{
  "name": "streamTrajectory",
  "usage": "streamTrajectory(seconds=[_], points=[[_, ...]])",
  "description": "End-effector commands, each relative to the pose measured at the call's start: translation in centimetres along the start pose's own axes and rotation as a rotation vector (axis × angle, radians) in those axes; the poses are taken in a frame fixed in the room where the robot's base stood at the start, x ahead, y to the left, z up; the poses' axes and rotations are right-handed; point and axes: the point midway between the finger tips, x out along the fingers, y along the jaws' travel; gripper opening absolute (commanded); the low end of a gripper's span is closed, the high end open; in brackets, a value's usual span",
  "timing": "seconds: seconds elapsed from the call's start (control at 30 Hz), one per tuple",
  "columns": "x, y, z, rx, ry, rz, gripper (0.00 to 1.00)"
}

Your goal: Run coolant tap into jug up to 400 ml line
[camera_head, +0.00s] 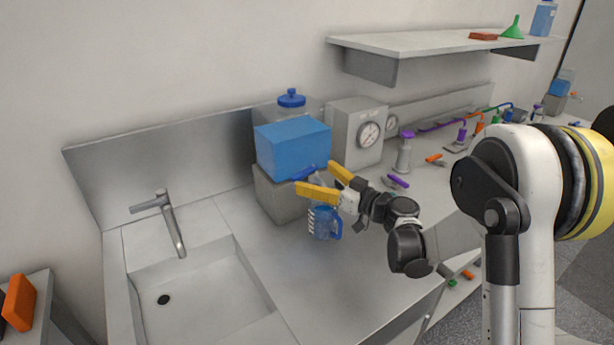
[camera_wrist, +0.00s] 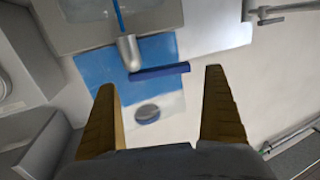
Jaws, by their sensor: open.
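The coolant tank (camera_head: 292,147), partly filled with blue liquid under a blue lid (camera_head: 291,98), stands on a grey block. In the wrist view, its metal tap spout (camera_wrist: 129,52) and blue lever (camera_wrist: 160,70) show upside down. A thin blue line (camera_wrist: 119,14), which looks like running coolant, extends from the spout. The jug (camera_head: 325,222), with white markings and blue tint, stands on the counter below; I cannot read its level. My gripper (camera_head: 316,177) is open in front of the tank. In the wrist view, its fingers (camera_wrist: 160,80) are apart, with nothing held.
A sink (camera_head: 200,295) with a faucet (camera_head: 170,222) is to the left. A grey box with a dial (camera_head: 370,134) stands right of the tank. A purple-topped bottle (camera_head: 404,152) and small tools are farther right. The counter in front of the jug is clear.

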Motion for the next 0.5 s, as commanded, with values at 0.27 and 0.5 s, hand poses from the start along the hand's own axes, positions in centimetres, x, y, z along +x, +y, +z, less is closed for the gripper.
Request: streamTrajectory(seconds=[0.27,0.5], points=[[3.6,0.0,0.1,0.000,-0.001,-0.001,1.00],[4.0,0.0,0.0,0.001,-0.001,0.000,1.00]])
